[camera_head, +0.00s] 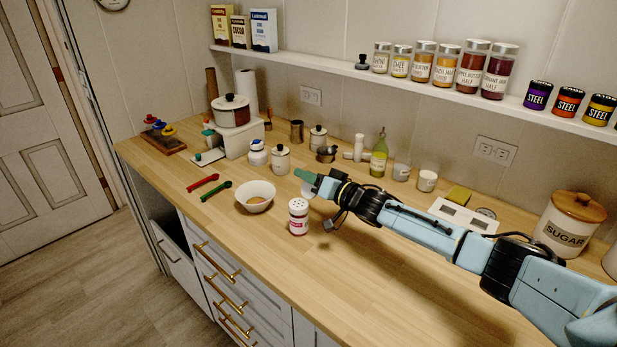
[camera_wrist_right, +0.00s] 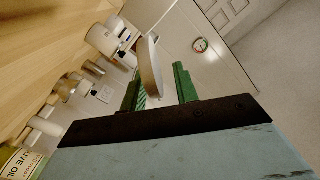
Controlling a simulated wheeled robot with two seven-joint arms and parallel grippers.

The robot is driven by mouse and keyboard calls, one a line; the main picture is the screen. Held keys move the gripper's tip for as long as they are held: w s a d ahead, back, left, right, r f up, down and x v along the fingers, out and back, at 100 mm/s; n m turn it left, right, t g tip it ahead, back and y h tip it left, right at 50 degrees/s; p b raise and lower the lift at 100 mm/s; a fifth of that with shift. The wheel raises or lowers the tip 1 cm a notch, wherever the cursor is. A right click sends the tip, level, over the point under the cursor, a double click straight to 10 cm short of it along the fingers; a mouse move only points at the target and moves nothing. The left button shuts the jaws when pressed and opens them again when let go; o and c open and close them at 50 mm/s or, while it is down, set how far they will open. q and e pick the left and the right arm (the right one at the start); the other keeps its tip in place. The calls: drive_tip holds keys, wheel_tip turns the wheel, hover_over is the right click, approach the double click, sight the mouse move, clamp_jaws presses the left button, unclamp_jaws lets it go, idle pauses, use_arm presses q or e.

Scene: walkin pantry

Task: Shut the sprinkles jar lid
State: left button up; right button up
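The sprinkles jar (camera_head: 298,220) stands upright on the wooden counter, with a pink-and-white label and a white perforated top. A pale round flap, apparently its lid (camera_head: 307,190), stands up behind the top, beside my right fingertips. My right gripper (camera_head: 306,180) is just above and behind the jar, with green fingers. In the right wrist view, the fingers of my right gripper (camera_wrist_right: 158,88) are apart. The pale lid (camera_wrist_right: 150,68) shows nearly edge-on between them, close to the left finger; I cannot tell whether it touches. My left gripper is not in view.
A white bowl (camera_head: 255,196) is left of the jar, with red (camera_head: 203,183) and green (camera_head: 216,191) measuring spoons beyond. Canisters and an oil bottle (camera_head: 378,164) stand behind the gripper. A sugar canister (camera_head: 570,222) is at right. The counter's front right is clear.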

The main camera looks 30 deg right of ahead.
clamp_jaws()
drive_tip(key=shift+a+r+n, duration=0.1)
drive_tip(key=shift+r+n, duration=0.05)
drive_tip(key=shift+n, duration=0.15)
drive_tip(key=shift+s+a+r+n+p, duration=0.15)
drive_tip(key=shift+a+n+p, duration=0.1)
drive_tip(key=shift+n+p, duration=0.3)
drive_tip(key=shift+s+a+r+n+p, duration=0.15)
drive_tip(key=shift+a+n+p, duration=0.2)
drive_tip(key=shift+n, duration=0.3)
drive_tip(key=shift+s+a+r+n+p, duration=0.15)
drive_tip(key=shift+a+n+p, duration=0.2)
drive_tip(key=shift+n, duration=0.65)
drive_tip(key=shift+s+a+n+p, duration=0.1)
drive_tip(key=shift+a+n+p, duration=0.25)
drive_tip(key=shift+n, duration=0.65)
unclamp_jaws()
